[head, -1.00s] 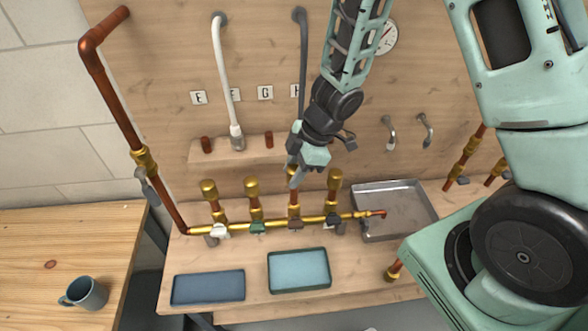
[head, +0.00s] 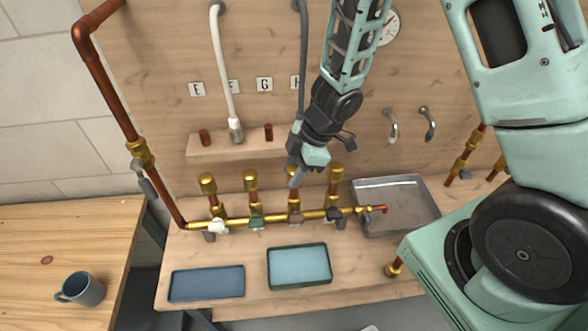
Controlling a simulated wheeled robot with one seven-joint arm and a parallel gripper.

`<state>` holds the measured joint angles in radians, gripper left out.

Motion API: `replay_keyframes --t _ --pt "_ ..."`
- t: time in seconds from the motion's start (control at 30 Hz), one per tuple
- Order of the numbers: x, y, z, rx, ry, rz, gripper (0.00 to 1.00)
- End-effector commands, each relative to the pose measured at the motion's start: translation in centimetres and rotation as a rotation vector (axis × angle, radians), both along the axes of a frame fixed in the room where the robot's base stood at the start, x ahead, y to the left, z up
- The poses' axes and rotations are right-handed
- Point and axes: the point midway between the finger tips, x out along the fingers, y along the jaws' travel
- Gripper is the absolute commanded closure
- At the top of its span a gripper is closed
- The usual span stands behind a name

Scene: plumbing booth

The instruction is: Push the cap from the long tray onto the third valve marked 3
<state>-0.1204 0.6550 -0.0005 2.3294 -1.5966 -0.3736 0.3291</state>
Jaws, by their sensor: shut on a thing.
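The long blue tray (head: 206,285) lies at the front left of the bench and looks empty. A brass pipe (head: 270,220) carries a row of valves with white, green, brown and black handles. The third valve from the left (head: 294,217) has the brown handle; no number is legible there. My gripper (head: 296,178) is above its upright copper stub (head: 295,202), shut on a brass cap (head: 290,172) that is mostly hidden by the fingers. I cannot tell whether the cap touches the stub or how far it sits on it.
Brass caps top the first (head: 208,182), second (head: 250,179) and fourth (head: 336,172) stubs, close to my gripper. A teal tray (head: 299,283) and a metal basin (head: 420,222) stand on the bench. A grey hose (head: 304,60) hangs behind my gripper.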

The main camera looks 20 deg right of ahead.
Motion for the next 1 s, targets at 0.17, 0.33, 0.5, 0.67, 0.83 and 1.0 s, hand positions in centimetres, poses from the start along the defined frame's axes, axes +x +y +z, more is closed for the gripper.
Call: replay_keyframes --t 0.17,0.33,0.5,0.67,0.83,1.0 --pt "0.0 0.0 -0.4 0.000 -0.001 -0.001 0.91" --pt "0.0 0.0 -0.3 0.000 0.000 0.000 0.91" --pt "0.0 0.0 -0.3 0.000 0.000 0.000 0.42" --pt "0.0 0.0 -0.3 0.000 0.000 0.000 0.42" --pt "0.0 -0.2 0.5 0.001 -0.003 0.001 0.42" --pt "-0.2 -1.3 3.4 -0.001 -0.004 -0.001 0.42"
